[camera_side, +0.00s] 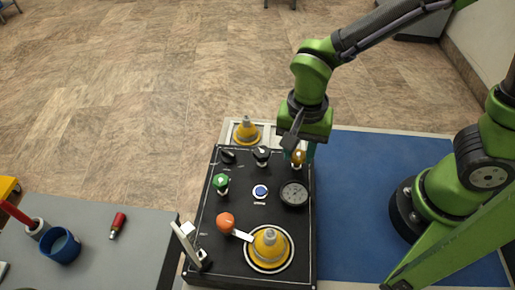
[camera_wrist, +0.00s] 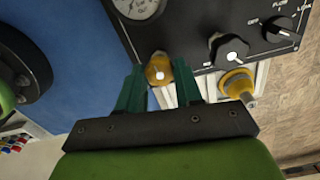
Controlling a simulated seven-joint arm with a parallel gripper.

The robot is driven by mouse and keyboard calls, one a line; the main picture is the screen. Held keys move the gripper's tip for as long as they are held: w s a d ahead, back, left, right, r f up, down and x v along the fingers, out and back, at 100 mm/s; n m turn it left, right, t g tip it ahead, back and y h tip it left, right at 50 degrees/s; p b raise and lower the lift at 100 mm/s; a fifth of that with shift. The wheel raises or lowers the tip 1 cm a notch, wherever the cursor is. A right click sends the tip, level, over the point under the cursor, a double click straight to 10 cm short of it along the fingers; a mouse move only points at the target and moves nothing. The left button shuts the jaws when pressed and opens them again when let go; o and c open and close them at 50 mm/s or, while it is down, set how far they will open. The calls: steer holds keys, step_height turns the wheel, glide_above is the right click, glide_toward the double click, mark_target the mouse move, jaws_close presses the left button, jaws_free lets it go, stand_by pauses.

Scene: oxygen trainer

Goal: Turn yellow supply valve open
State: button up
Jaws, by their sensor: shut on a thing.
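The yellow supply valve (camera_side: 298,157) is a small yellow knob at the back right corner of the black panel (camera_side: 229,250). In the wrist view the yellow knob (camera_wrist: 159,70) with a pale centre sits between the two green fingers. My gripper (camera_side: 300,150) reaches down over the knob from behind. In the wrist view my gripper (camera_wrist: 158,83) has one finger on each side of the knob and is shut on it. The exact finger contact is hard to see. The knob's lower part is hidden in the side view.
A round gauge (camera_side: 294,194) sits just in front of the knob. Black selector knobs (camera_side: 262,154) are to its left. A green knob (camera_side: 221,182), a blue button (camera_side: 260,191), an orange-balled lever (camera_side: 226,223) and a large yellow cone (camera_side: 269,246) are also on the panel. Blue mat (camera_side: 360,200) lies clear at right.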

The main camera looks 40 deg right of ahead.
mark_target(298, 154)
steer(key=n, duration=1.1)
steer(key=shift+n, duration=0.3)
steer(key=n, duration=0.5)
steer(key=shift+n, duration=0.3)
steer(key=n, duration=0.5)
steer(key=shift+n, duration=0.3)
steer(key=o, duration=1)
steer(key=shift+o, duration=0.2)
step_height(298, 154, up, 17)
